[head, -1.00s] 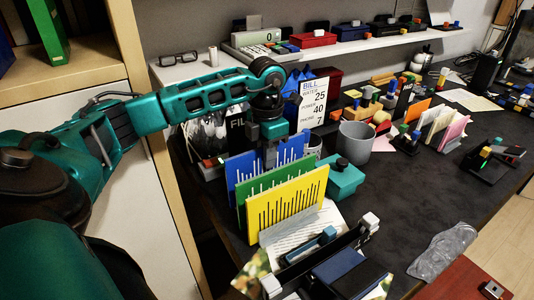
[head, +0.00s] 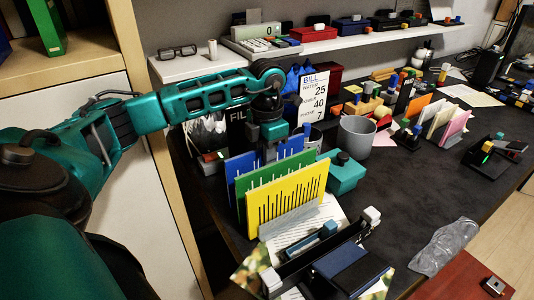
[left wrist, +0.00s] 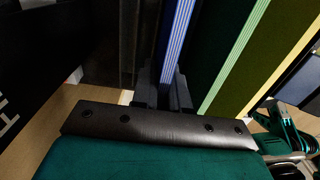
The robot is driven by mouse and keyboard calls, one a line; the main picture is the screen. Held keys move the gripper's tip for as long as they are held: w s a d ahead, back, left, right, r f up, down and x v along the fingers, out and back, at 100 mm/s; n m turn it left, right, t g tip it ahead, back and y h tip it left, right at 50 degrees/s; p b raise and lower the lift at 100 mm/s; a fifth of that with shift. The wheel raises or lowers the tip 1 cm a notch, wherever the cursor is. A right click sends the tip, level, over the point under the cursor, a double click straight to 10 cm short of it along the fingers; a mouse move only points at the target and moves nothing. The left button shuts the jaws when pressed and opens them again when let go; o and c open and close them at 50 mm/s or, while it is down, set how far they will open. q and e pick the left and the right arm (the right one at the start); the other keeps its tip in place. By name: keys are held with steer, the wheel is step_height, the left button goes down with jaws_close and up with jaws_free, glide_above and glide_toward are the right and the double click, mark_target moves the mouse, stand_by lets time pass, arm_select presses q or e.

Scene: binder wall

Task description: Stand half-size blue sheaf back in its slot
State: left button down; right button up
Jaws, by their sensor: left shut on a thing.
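The blue sheaf (head: 236,165), with white bars on its face, stands upright behind the green sheaf (head: 250,182) and the yellow sheaf (head: 285,200) in the head view. My left gripper (head: 272,150) comes down from above and is shut on the blue sheaf's upper edge. In the left wrist view the blue sheaf (left wrist: 179,45) runs between the dark fingers, with the green sheaf (left wrist: 215,60) to its right, a small gap apart. The blue sheaf's lower edge and its slot are hidden behind the green and yellow sheaves.
A black file box (head: 237,132) stands just behind the blue sheaf. A teal box (head: 346,175) sits close to the right of the sheaves, and a grey cup (head: 356,138) stands beyond it. A dark tray with papers lies in front.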

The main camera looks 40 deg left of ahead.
arm_select(q)
steer(key=shift+f, duration=0.1)
stand_by(0.3)
steer(key=shift+f, duration=0.3)
arm_select(e)
steer(key=shift+f, duration=0.15)
arm_select(q)
steer(key=c, duration=1.1)
jaws_free()
steer(key=shift+o, duration=0.2)
step_height(320, 180, up, 13)
steer(key=shift+f+p, duration=0.2)
steer(key=shift+p, duration=0.5)
steer(key=shift+r, duration=0.2)
arm_select(e)
step_height(320, 180, up, 2)
steer(key=shift+a+r, duration=0.1)
steer(key=shift+a, duration=0.05)
